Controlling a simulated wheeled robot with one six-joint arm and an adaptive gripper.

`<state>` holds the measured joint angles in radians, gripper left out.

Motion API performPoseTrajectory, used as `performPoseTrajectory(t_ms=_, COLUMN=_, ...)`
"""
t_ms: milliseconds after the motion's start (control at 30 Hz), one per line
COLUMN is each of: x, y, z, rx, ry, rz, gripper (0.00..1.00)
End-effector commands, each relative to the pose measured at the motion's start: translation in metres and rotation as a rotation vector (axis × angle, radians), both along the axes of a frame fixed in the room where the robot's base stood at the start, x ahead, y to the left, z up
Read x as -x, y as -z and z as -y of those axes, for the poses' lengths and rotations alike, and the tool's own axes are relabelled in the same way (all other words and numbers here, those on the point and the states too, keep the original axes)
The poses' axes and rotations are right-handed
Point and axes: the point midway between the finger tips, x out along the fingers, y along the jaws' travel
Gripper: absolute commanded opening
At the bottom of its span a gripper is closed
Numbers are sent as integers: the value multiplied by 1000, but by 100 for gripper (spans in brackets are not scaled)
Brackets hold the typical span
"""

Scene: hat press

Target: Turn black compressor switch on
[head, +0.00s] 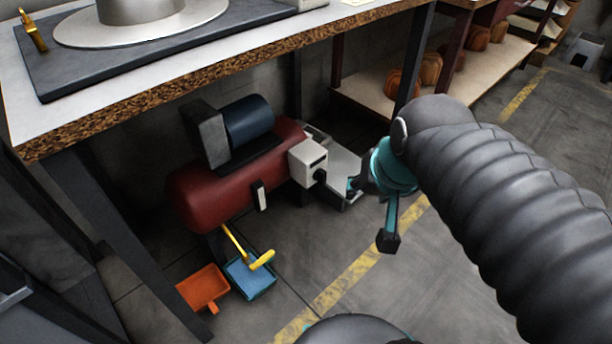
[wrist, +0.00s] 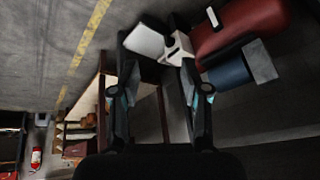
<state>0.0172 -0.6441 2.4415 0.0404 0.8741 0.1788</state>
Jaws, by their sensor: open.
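The red compressor (head: 215,190) stands on the floor under the workbench, with a dark blue motor (head: 249,120) on top. A pale switch box (head: 308,160) sits at its right end, with a small black switch (head: 320,176) on its face. My gripper (head: 371,214) is open and empty, to the right of the box and apart from it in the head view. In the wrist view the pale box (wrist: 180,48) lies ahead, between the fingertips and close to the right finger in the picture. The switch's exact position is hard to tell there.
The workbench (head: 200,95) overhangs the compressor, with dark legs at both sides. A light grey plate-like thing (head: 345,168) lies beside the box. An orange dustpan (head: 203,288) and a blue tray (head: 250,277) with a yellow-handled brush are on the floor. Open floor lies in front.

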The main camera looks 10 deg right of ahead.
Motion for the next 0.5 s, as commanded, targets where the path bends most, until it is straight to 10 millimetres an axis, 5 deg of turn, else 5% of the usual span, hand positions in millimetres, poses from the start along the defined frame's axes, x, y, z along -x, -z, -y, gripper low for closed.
performPoseTrajectory(t_ms=267, x=-91, y=23, z=-7, rx=-303, ry=480, rz=-92, gripper=46)
performPoseTrajectory(t_ms=500, x=-172, y=63, z=-3, rx=-544, ry=942, rz=-178, gripper=46)
